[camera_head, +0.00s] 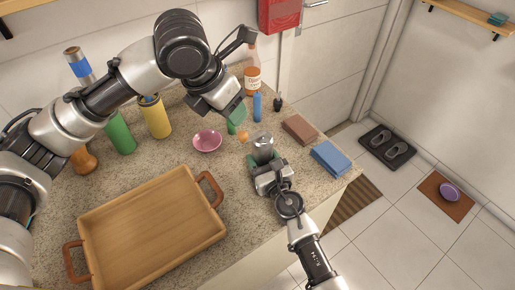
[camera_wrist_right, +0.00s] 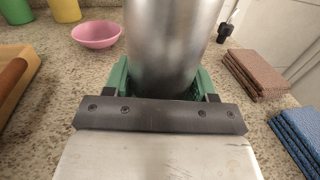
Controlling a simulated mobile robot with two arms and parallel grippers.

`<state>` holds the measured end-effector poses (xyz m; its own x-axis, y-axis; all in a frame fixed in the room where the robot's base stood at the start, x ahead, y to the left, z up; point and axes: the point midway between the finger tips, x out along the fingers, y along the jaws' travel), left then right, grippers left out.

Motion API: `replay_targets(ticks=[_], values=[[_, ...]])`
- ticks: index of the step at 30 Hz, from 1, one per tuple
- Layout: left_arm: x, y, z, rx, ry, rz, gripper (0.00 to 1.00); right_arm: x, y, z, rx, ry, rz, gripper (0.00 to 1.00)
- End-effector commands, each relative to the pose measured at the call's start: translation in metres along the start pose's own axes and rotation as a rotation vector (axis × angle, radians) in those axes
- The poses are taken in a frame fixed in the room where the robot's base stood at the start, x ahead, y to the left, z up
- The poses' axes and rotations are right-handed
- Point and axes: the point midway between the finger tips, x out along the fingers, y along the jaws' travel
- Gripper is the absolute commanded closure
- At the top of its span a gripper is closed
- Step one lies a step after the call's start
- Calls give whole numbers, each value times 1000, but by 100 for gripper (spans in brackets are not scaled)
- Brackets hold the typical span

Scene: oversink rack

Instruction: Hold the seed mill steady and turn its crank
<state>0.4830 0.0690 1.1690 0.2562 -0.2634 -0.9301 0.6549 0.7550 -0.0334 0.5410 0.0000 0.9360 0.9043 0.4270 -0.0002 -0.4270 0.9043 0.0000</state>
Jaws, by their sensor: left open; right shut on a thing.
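The seed mill (camera_head: 262,148) is a shiny metal cylinder standing upright on the speckled counter. It fills the upper middle of the right wrist view (camera_wrist_right: 172,45). My right gripper (camera_head: 262,161) is shut around its lower body, with green finger pads on both sides. My left gripper (camera_head: 235,116) is open, above the counter to the back left of the mill and apart from it. A small orange round thing (camera_head: 243,136) shows left of the mill; I cannot tell whether it is the crank's knob. The crank arm is not clearly visible.
A wooden tray (camera_head: 100,218) fills the front left. A pink bowl (camera_head: 207,141) stands left of the mill. A sauce bottle (camera_head: 252,80) and a blue cylinder (camera_head: 257,107) stand behind. Folded brown cloths (camera_head: 299,129) and blue cloths (camera_head: 330,158) lie right, near the counter edge.

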Motion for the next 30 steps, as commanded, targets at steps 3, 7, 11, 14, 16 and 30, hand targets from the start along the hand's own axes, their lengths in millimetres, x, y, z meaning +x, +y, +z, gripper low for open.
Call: replay_targets(ticks=[3, 7, 11, 14, 16, 30], values=[[7, -5, 10, -120, -92, -20, 50, 0, 0, 0, 0, 0, 0, 79], [15, -12, 28, -360, -265, -79, 50, 0, 0, 0, 0, 0, 0, 79], [22, -17, 44, -635, -436, -179, 50, 0, 0, 0, 0, 0, 0, 79], [29, -22, 49, -842, -532, -266, 50, 0, 0, 0, 0, 1, 0, 79], [34, -24, 50, -984, -587, -330, 50, 0, 0, 0, 0, 1, 0, 79], [63, -38, 22, -1869, -799, -867, 50, 0, 0, 0, 0, 1, 0, 79]])
